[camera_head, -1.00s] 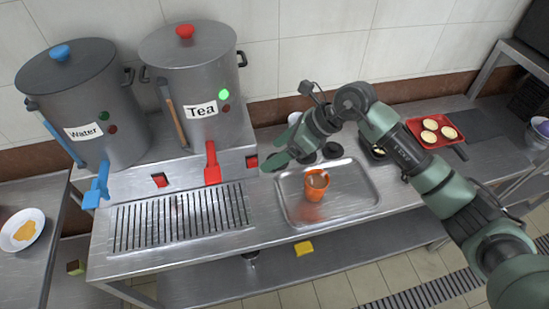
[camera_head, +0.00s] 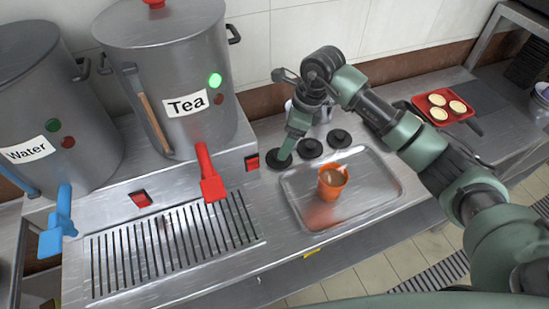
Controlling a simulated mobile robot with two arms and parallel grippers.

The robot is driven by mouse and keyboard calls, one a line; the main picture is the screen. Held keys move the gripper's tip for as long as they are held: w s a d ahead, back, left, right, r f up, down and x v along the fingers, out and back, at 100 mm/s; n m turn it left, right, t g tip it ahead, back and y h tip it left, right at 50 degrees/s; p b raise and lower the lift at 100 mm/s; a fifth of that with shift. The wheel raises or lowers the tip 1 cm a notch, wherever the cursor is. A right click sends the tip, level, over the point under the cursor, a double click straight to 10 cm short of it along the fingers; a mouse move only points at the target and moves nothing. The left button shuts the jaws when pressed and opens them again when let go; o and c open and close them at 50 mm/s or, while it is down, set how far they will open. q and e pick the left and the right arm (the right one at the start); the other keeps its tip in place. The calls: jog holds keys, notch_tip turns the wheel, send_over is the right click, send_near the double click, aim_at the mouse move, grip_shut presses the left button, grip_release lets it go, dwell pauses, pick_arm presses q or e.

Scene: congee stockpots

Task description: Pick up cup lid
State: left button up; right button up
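Three black round cup lids lie in a row on the steel counter behind the tray: a left lid (camera_head: 274,162), a middle lid (camera_head: 310,148) and a right lid (camera_head: 339,138). My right gripper (camera_head: 285,155) points down at the left lid, with its tip at or just above the lid's right part. I cannot tell whether it touches the lid, and its fingers overlap from this side, so their opening is unclear. An orange cup (camera_head: 332,184) with brown liquid stands upright and uncovered in the tray. My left gripper is not in view.
The steel tray (camera_head: 369,207) lies in front of the lids. The Tea pot (camera_head: 180,85) with its red tap (camera_head: 209,175) and the Water pot (camera_head: 50,110) stand left. A drain grate (camera_head: 170,245) lies below them. A red tray (camera_head: 462,115) holds pale round pieces at right.

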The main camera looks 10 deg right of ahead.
aim_at(271, 159)
jog(key=shift+s+a+f+p, duration=0.1)
jog(key=shift+a+f+p, duration=0.1)
jog(key=shift+f, duration=0.2)
jog(key=shift+s+a+f+p, duration=0.1)
jog(key=shift+f+p, duration=0.1)
jog(key=shift+f, duration=0.2)
jog(key=p+x, duration=0.2)
jog(key=x, duration=0.2)
jog(key=shift+w+f, duration=0.15)
jog(key=shift+f, duration=0.05)
jog(key=shift+w+a+f, duration=0.1)
jog(key=shift+f, duration=0.2)
jog(key=c, duration=0.8)
jog(key=shift+c, duration=0.9)
